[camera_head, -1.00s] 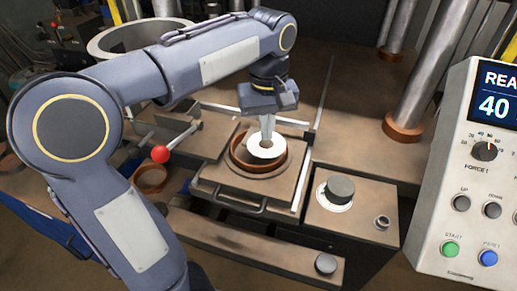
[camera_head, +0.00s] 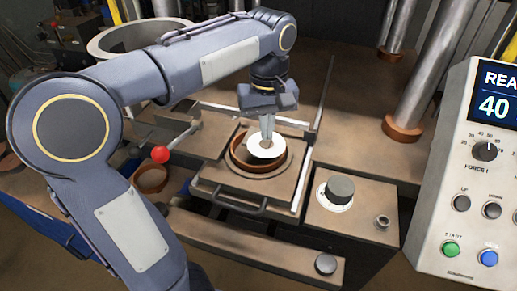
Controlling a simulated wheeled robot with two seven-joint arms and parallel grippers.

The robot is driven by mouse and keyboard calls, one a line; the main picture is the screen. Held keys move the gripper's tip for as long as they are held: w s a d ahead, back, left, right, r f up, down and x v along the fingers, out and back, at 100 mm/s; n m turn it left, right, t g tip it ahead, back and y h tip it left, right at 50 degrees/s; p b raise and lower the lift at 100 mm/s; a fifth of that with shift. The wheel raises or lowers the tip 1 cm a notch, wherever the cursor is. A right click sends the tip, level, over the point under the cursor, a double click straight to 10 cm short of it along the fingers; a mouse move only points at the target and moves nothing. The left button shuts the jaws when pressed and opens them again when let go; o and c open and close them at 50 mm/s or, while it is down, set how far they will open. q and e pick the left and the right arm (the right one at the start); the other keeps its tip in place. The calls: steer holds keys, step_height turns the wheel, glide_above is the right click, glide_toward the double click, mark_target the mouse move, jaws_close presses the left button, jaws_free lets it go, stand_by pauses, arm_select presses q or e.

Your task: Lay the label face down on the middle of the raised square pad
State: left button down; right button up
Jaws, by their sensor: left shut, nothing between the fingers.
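A white round disc, which looks like the label (camera_head: 262,155), lies inside a brown ring (camera_head: 240,160) on a square plate with a front handle. Whether this square plate (camera_head: 222,178) is the raised pad, I cannot tell. The label's upward face looks plain white. My left gripper (camera_head: 267,140) points down over the disc with its fingers shut and empty. Its tips are at or just above the disc's middle; I cannot tell whether they touch. My right gripper is not in view.
A red-knobbed lever (camera_head: 160,154) and an empty brown ring (camera_head: 150,179) are to the left. A black knob (camera_head: 340,188) stands to the right. A control panel (camera_head: 470,180) fills the right edge. Steel columns (camera_head: 432,70) rise behind.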

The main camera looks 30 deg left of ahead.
mark_target(258, 137)
arm_select(q)
steer(key=shift+f+b, duration=0.55)
steer(key=shift+f, duration=0.3)
stand_by(0.4)
steer(key=shift+w+a+f+p, duration=0.15)
steer(key=shift+a+p, duration=0.1)
steer(key=shift+a, duration=0.25)
steer(key=shift+w+a+p, duration=0.15)
steer(key=shift+a+p, duration=0.05)
steer(key=shift+a, duration=0.25)
steer(key=shift+w+a+f+p, duration=0.15)
steer(key=shift+a+p, duration=0.1)
steer(key=shift+a, duration=0.25)
stand_by(1.4)
steer(key=shift+r, duration=0.1)
steer(key=shift+w+a+r+p, duration=0.1)
steer(key=shift+w+r+p, duration=0.05)
steer(key=shift+r+p, duration=0.75)
step_height(258, 137, up, 5)
steer(key=p, duration=0.5)
steer(key=shift+r, duration=0.2)
steer(key=shift+f, duration=0.1)
